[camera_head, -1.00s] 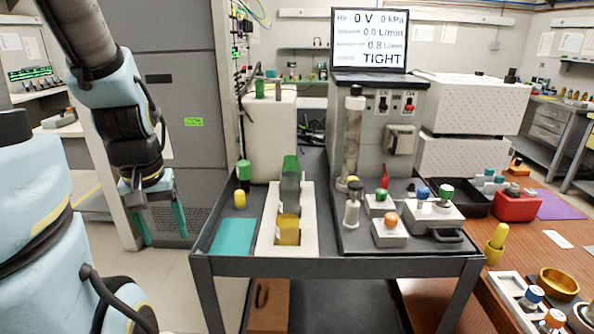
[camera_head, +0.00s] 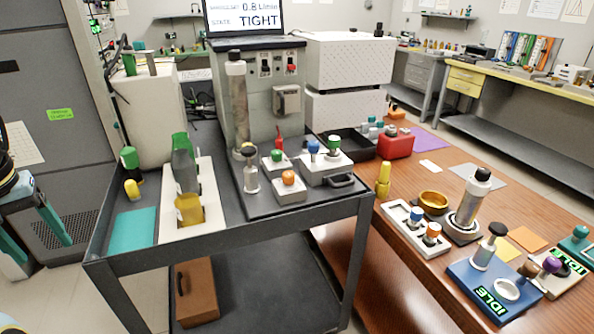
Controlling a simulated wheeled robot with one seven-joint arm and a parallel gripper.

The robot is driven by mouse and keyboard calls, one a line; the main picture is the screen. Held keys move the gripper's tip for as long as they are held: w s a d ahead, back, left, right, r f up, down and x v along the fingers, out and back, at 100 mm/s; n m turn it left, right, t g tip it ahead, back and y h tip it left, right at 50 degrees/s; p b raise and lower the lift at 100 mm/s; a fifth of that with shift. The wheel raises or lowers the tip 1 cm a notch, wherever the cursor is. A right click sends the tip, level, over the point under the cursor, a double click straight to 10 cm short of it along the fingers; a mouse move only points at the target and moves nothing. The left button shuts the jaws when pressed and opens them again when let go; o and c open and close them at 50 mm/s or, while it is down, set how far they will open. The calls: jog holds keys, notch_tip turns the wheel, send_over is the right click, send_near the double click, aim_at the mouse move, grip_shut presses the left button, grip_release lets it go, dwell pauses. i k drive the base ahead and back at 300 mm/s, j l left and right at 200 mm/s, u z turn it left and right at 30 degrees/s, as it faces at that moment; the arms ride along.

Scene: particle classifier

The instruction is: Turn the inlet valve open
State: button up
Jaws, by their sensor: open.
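The classifier (camera_head: 270,88) is a grey unit on the dark cart, with a clear upright column (camera_head: 240,110) at its left. In front of it are small white blocks with coloured knobs: a green knob (camera_head: 277,155), an orange knob (camera_head: 289,178), a blue knob (camera_head: 313,147) and another green knob (camera_head: 334,143). A red-handled piece (camera_head: 279,137) stands behind the first green knob. I cannot tell which of these is the inlet valve. My gripper (camera_head: 34,234), with teal fingers, is open and empty at the far left, apart from the cart.
A laptop screen (camera_head: 245,18) on the classifier reads TIGHT. A wooden table (camera_head: 390,270) with more devices adjoins on the right. Floor shows left of the cart.

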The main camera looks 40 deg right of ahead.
aim_at(277, 155)
jog(key=l+z, duration=0.25)
jog(key=l, duration=1.45)
